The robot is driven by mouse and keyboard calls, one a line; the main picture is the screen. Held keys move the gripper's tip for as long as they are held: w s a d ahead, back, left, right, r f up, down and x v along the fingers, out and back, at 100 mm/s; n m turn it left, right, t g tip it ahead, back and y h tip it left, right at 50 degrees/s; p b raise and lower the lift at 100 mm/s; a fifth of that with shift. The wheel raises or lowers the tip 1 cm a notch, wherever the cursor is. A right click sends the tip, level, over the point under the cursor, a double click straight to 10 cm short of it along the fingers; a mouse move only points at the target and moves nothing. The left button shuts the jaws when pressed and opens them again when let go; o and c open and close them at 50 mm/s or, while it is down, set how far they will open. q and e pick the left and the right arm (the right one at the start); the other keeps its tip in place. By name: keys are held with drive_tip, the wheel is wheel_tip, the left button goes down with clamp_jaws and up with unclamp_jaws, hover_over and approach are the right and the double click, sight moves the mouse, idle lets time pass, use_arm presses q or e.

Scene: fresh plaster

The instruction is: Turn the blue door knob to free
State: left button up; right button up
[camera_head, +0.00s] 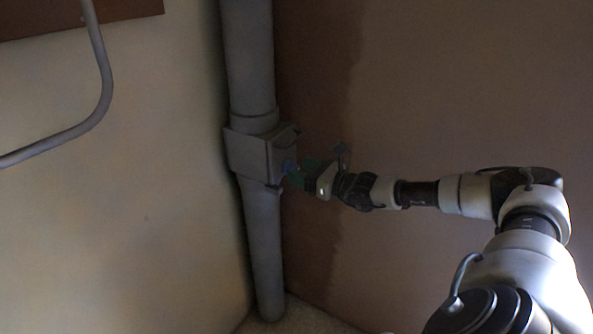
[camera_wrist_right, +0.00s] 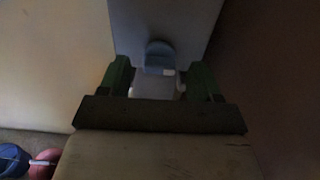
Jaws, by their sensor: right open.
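The blue knob (camera_head: 290,166) is small and dim on the right side of a grey box (camera_head: 247,153) set into a vertical pipe. It also shows in the right wrist view (camera_wrist_right: 160,52) as a rounded blue-grey piece on a pale face. My right gripper (camera_head: 300,173) is open, with green fingers close to the knob. In the right wrist view my right gripper (camera_wrist_right: 159,78) has one finger on each side of the knob's lower end, with gaps beside it. I cannot tell whether it touches the knob. My left gripper is not in view.
The grey pipe (camera_head: 250,60) stands in the corner between a pale wall (camera_head: 120,200) and a brown wall (camera_head: 450,80). A bent grey tube (camera_head: 103,80) is at upper left. Blue (camera_wrist_right: 12,160) and reddish (camera_wrist_right: 44,163) objects show at lower left in the wrist view.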

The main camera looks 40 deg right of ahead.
drive_tip(key=shift+x, duration=1.1)
drive_tip(key=c, duration=0.8)
drive_tip(key=shift+c, duration=0.2)
